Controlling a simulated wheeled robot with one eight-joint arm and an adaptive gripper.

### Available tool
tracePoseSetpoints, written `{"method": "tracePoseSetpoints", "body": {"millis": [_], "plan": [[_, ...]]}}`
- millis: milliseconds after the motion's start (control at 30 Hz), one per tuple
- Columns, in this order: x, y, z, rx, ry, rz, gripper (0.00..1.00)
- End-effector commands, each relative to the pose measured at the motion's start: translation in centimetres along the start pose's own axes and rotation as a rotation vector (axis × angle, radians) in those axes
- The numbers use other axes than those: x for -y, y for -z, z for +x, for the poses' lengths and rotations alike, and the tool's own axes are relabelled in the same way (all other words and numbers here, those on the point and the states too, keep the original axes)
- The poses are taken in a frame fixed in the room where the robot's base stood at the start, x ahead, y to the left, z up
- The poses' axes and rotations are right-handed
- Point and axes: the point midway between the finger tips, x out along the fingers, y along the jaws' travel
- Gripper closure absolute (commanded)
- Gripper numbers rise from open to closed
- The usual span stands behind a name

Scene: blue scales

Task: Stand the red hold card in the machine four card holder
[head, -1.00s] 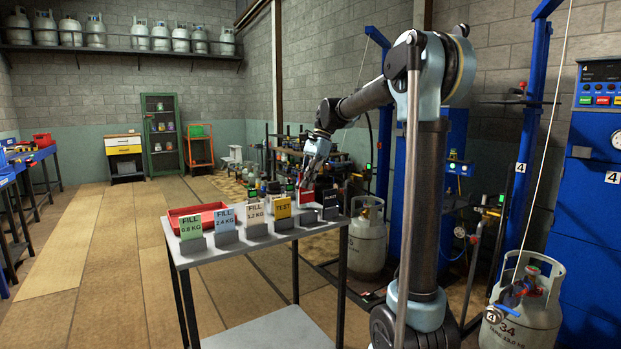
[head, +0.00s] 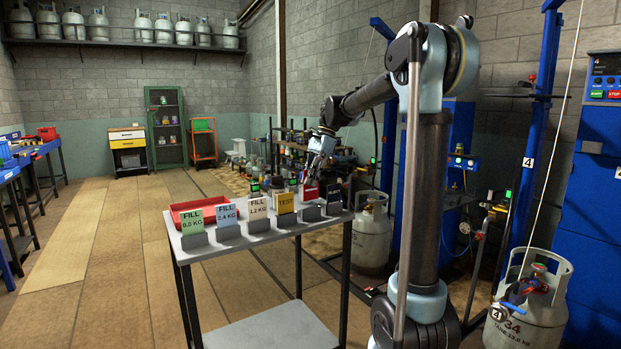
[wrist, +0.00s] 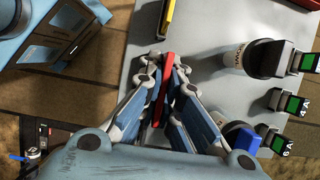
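The red hold card (head: 310,192) is upright at the right part of the card row, between the yellow TEST card and a dark card. My gripper (head: 319,165) reaches down on it from above. In the wrist view the card (wrist: 165,88) shows edge-on between the two fingers (wrist: 164,78), which look closed against its faces. A grey card stand (head: 311,212) shows just below the card; I cannot tell whether the card touches it. Machine four (head: 607,78) is the blue unit at the far right. I cannot make out its card holder.
Green, blue, cream and yellow (head: 285,202) cards stand in grey holders on the metal trolley (head: 255,244), beside a red tray (head: 190,207). Gas cylinders (head: 528,304) stand on scales at the right. Open floor (head: 90,250) lies at left.

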Motion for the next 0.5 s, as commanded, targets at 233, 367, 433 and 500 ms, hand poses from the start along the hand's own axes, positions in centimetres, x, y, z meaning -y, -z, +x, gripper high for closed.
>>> {"method": "tracePoseSetpoints", "body": {"millis": [233,367,433,500], "plan": [[0.0,0.5,1.1,0.000,0.000,0.000,1.00],[0.0,0.7,1.7,0.000,0.000,0.000,1.00],[0.0,0.8,2.0,0.000,0.000,0.000,1.00],[0.0,0.9,2.3,0.000,0.000,0.000,1.00]]}}
